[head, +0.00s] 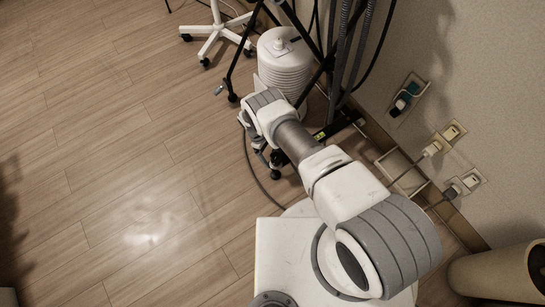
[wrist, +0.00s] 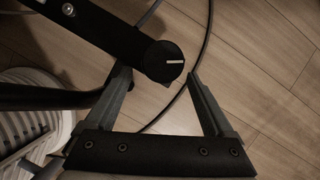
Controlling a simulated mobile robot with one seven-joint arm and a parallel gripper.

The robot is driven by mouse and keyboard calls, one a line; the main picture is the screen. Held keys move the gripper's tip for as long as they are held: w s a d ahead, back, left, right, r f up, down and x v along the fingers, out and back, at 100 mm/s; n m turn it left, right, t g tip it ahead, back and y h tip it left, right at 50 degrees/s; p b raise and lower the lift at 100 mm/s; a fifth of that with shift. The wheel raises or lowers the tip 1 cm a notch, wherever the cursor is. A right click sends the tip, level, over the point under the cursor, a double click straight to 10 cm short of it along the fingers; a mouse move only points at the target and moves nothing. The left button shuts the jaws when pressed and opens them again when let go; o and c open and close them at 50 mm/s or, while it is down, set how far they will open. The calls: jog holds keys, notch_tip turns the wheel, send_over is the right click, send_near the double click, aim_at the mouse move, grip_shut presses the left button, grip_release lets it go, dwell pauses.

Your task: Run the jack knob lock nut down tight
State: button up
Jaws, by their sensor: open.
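A round black knob (wrist: 163,61) with a pale line across its face sits at the end of a dark bar (wrist: 105,30) in the wrist view. I cannot make out a separate lock nut on it. My gripper (wrist: 158,74) is open, with one finger on either side of the knob in the picture; the left fingertip is close to the bar's lower edge. The knob looks clear of the right finger, and nothing is gripped. In the head view my gripper (head: 264,152) is low by the black stand legs, partly hidden by my arm, and the knob cannot be made out.
A white ribbed canister (head: 284,62) stands just behind my gripper; its ribbed side seems to show at the left of the wrist view (wrist: 24,118). A white wheeled stand (head: 214,33) is behind. Cables run along the wall at right. Open wood floor (head: 110,170) lies left.

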jog(key=p+v, duration=0.3)
jog(key=v, duration=1.2)
jog(key=shift+r+p, duration=0.3)
jog(key=shift+p, duration=0.1)
